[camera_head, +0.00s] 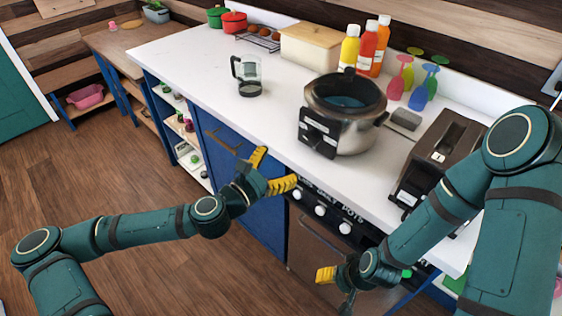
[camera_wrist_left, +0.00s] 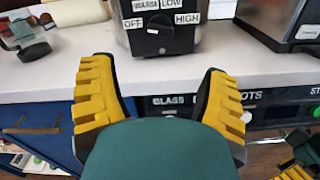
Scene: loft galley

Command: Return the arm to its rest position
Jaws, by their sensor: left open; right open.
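My left arm comes in from the left in the head view, and its gripper (camera_head: 272,172) is in front of the counter's front edge. The left gripper is open and empty; its two yellow fingers also stand apart in the left wrist view (camera_wrist_left: 160,95). My right gripper (camera_head: 337,285) is low in front of the counter at the lower right, by the dark appliance front. It is open, and part of it is hidden by its own wrist. Nothing shows between its fingers.
The white counter (camera_head: 190,60) holds a slow cooker (camera_head: 352,135), a glass jug (camera_head: 247,80), a brown toaster (camera_head: 438,155), bottles (camera_head: 366,45) and a bread bin (camera_head: 309,48). Knobs (camera_head: 320,210) line the front below the edge. The wooden floor (camera_head: 110,175) at left is clear.

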